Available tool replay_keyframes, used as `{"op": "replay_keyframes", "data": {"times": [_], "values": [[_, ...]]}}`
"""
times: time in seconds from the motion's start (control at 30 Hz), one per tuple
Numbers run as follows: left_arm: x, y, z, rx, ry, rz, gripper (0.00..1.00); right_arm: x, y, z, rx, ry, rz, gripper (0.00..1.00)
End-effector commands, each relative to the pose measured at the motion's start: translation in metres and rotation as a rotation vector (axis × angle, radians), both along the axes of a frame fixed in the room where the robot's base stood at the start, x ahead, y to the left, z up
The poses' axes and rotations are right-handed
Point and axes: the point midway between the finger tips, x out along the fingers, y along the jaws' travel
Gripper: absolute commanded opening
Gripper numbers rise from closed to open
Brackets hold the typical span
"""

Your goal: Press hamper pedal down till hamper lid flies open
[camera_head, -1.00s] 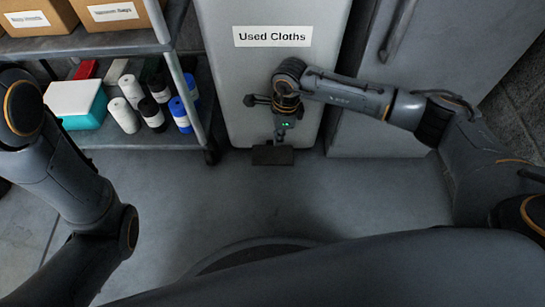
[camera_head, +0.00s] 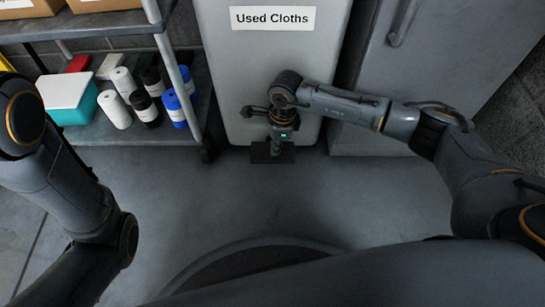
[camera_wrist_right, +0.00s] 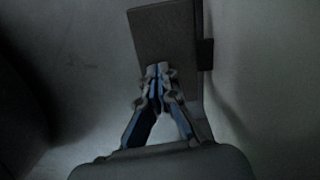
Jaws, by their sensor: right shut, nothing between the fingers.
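The hamper (camera_head: 225,60) is a tall light-grey bin with a "Used Cloths" label, at the top middle of the head view. Its top and lid are out of frame. The dark pedal (camera_head: 261,157) sticks out at its foot, and it fills the upper middle of the right wrist view (camera_wrist_right: 163,35). My right gripper (camera_head: 276,150) points down over the pedal, shut and empty. In the right wrist view its closed fingertips (camera_wrist_right: 158,72) overlap the pedal's near end; I cannot tell whether they touch it. My left arm shows at the left, but its gripper is out of view.
A shelf cart (camera_head: 110,25) with boxes, a white-and-teal container (camera_head: 68,98) and several rolls or bottles stands left of the hamper. A grey cabinet (camera_head: 410,70) stands to the right. The floor (camera_head: 300,200) in front is clear.

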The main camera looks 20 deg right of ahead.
Motion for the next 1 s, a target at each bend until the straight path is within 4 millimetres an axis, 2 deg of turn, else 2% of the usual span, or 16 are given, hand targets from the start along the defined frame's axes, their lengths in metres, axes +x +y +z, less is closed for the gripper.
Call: {"op": "replay_keyframes", "data": {"times": [0.37,0.67,0.7,0.87,1.0], "values": [[0.0,0.0,-0.002,0.0,0.001,0.0,0.0,0.0,0.0,-0.003,0.0,0.0,0.0,0.0],[0.0,0.0,-0.025,0.0,0.001,0.001,0.0,-0.001,0.001,-0.038,-0.001,0.001,0.001,0.0],[0.001,0.0,-0.02,0.0,0.003,0.0,0.0,0.0,0.001,-0.032,0.0,0.0,0.001,0.0],[0.001,0.0,-0.019,0.0,0.004,0.0,0.0,-0.002,-0.001,-0.031,-0.001,0.003,0.0,0.0],[0.001,0.0,-0.008,0.0,0.004,0.001,0.0,-0.003,-0.016,-0.024,-0.004,0.004,-0.003,0.0]]}}
